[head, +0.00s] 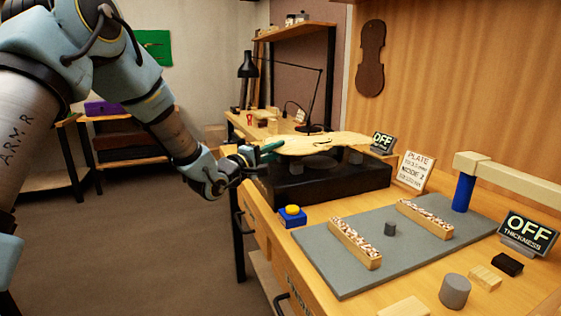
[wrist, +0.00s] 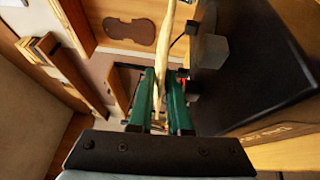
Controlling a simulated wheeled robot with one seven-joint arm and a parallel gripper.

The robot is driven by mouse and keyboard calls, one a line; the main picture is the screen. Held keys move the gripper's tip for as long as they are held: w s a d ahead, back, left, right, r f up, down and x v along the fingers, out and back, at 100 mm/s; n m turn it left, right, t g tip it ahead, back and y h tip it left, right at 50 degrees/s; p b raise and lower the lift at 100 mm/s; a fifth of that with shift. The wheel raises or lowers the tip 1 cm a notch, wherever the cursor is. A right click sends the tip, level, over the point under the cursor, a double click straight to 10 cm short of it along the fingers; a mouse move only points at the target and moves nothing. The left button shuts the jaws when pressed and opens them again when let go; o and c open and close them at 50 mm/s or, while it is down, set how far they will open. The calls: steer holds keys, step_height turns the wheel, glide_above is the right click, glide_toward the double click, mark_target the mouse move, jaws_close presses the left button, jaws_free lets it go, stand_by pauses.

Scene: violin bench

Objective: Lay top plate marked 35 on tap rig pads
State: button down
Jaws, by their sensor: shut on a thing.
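A pale wooden top plate (head: 322,143) with a curved outline lies flat above the black rig box (head: 325,186) at the far end of the bench. My gripper (head: 268,149) reaches in from the left, its green fingers shut on the plate's near left edge. In the wrist view the plate (wrist: 166,45) shows edge-on between my fingers (wrist: 160,100). Grey pads stand on the box; one pad (head: 355,156) shows under the plate, also in the wrist view (wrist: 213,51). A small gap seems to show between plate and pad there. No number is readable on the plate.
An OFF display (head: 382,142) and a sign (head: 415,170) stand right of the box. A blue block with a yellow button (head: 292,215) sits in front. A grey mat (head: 345,285) carries two speckled strips and a small cylinder. A beam on a blue post (head: 463,192) overhangs the right.

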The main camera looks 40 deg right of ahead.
mark_target(277, 174)
step_height(277, 174, down, 4)
steer(key=shift+r, duration=0.15)
steer(key=c, duration=1.1)
jaws_free()
steer(key=shift+c, duration=0.2)
steer(key=s+a+f+b, duration=0.1)
steer(key=a+b, duration=0.1)
steer(key=a, duration=1)
